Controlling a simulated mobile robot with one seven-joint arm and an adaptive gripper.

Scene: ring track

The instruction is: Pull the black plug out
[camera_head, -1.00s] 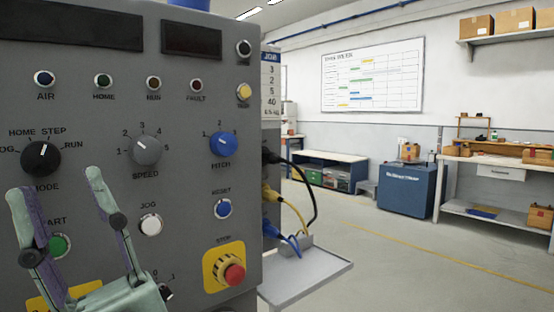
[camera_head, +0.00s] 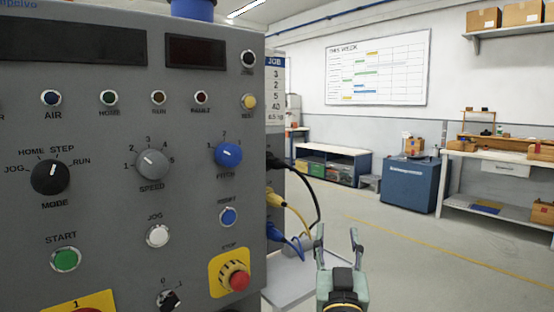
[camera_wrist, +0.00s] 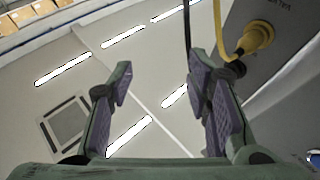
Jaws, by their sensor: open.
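The black plug (camera_head: 276,161) sits in the right side face of the grey control cabinet (camera_head: 110,225), top of a column of plugs. Its black cable (camera_head: 317,200) loops right and down. The yellow plug (camera_head: 274,198) and blue plug (camera_head: 275,231) are below it. My gripper (camera_head: 337,240) is open and empty, to the right of the cabinet, lower than the black plug and apart from it. In the wrist view my gripper (camera_wrist: 160,82) has the yellow plug (camera_wrist: 257,36) and the black cable (camera_wrist: 187,22) beyond its fingers; the black plug is not seen there.
A light grey shelf (camera_head: 285,283) juts from the cabinet's side under the plugs. The cabinet front carries knobs and a red stop button (camera_head: 235,277). A blue cabinet (camera_head: 409,184) and a workbench (camera_head: 500,158) stand far right. The floor between is clear.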

